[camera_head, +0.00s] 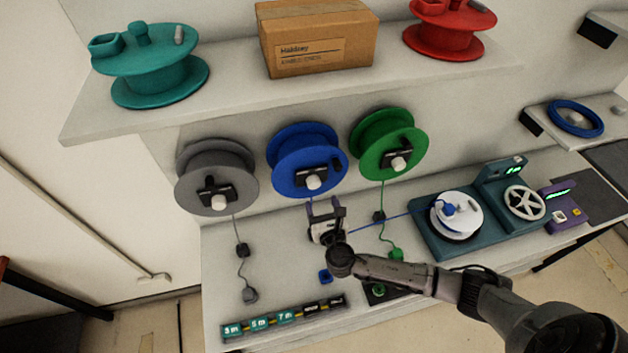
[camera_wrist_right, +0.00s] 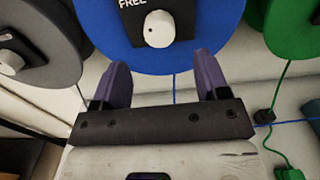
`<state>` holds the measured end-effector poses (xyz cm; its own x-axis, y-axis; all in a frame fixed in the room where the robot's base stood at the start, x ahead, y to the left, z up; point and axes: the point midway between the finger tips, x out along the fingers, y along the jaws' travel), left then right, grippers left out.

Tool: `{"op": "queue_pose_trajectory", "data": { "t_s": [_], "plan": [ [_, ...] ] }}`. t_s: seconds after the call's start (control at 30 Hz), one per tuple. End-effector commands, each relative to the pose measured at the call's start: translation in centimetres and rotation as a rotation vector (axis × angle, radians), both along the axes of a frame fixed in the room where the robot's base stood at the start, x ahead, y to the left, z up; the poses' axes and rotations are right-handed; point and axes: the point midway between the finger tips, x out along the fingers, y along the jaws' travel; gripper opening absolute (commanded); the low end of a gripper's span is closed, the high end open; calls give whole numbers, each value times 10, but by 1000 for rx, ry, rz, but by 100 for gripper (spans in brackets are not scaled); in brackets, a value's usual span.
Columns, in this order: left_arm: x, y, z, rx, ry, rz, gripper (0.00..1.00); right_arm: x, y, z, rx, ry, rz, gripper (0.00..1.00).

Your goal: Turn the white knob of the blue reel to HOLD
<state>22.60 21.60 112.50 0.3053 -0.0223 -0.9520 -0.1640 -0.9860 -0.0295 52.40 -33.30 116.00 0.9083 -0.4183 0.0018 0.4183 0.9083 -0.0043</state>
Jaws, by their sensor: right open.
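The blue reel (camera_head: 295,150) hangs under the shelf between a grey and a green reel. Its white knob (camera_head: 313,182) sits on a black plate on the reel's front. In the right wrist view the knob (camera_wrist_right: 159,28) is near the top, with the word FREE above left of it and a small dark mark on its face. HOLD is not visible. My right gripper (camera_head: 326,205) is open and empty, just below the knob and apart from it. In the wrist view its two purple fingers (camera_wrist_right: 162,78) stand to either side below the knob. My left gripper is not in view.
The grey reel (camera_head: 205,165) and green reel (camera_head: 375,135) flank the blue one closely. A blue cord runs to a white spool (camera_head: 468,212) on a teal machine at right. A labelled strip (camera_head: 283,317) lies along the bench front. A cardboard box (camera_head: 317,35) stands on the shelf above.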

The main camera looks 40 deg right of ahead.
Motion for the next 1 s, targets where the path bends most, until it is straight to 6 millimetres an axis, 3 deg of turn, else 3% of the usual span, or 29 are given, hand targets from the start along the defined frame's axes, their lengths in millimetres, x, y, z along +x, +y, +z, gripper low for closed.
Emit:
{"op": "queue_pose_trajectory", "data": {
  "t_s": [0.2, 0.43, 0.63, 1.0],
  "plan": [
    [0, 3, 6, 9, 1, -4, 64, 38, -17, 2, 2, -1, -2, 68],
    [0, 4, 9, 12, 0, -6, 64, 64, -30, 1, 3, -1, -1, 68],
    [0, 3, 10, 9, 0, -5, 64, 76, -35, 0, 4, -1, -1, 68],
    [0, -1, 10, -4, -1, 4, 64, 78, -36, 0, 4, 0, -1, 68]
  ]
}}
